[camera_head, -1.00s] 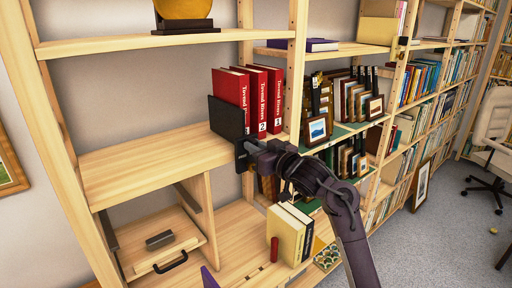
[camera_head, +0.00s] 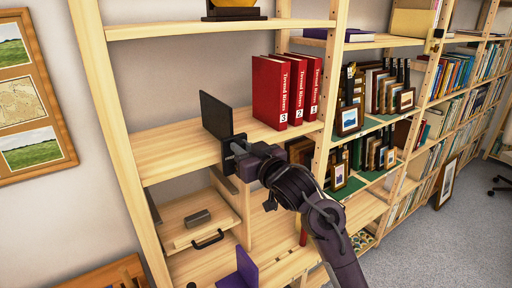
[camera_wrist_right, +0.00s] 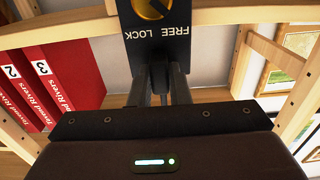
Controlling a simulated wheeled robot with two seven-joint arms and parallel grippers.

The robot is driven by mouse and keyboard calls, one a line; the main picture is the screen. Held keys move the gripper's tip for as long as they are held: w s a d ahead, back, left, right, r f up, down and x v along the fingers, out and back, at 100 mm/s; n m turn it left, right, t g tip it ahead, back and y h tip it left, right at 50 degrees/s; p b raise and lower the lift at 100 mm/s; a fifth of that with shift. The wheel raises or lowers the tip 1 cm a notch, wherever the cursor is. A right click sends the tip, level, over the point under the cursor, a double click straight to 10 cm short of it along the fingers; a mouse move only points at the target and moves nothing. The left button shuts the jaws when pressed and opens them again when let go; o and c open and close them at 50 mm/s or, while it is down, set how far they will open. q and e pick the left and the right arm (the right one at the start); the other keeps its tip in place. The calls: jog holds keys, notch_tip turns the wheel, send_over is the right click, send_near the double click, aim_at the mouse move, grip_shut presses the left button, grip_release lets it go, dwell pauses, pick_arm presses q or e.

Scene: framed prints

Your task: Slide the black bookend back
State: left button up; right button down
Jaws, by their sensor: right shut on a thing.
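The black bookend (camera_head: 216,115) stands upright on the middle shelf. A bare gap lies between it and the red books (camera_head: 272,92) to its right. Its front plate hangs at the shelf's front edge, and in the right wrist view this plate (camera_wrist_right: 188,50) reads "FREE LOCK" beside a yellow round part. My right gripper (camera_head: 238,148) is at this plate at the shelf front. In the right wrist view its fingers (camera_wrist_right: 160,85) are close together against the plate; the exact grip is partly hidden. My left gripper is not in view.
The shelf (camera_head: 165,155) is bare left of the bookend, up to the wooden upright (camera_head: 122,140). Below are a drawer with a black handle (camera_head: 208,240) and a purple object (camera_head: 240,272). Framed photos and books fill the bay to the right.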

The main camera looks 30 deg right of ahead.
jog(key=shift+s+a+f, duration=0.1)
jog(key=shift+a, duration=0.7)
jog(key=c, duration=1.4)
grip_release()
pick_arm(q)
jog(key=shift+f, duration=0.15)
pick_arm(e)
jog(key=shift+o, duration=0.2)
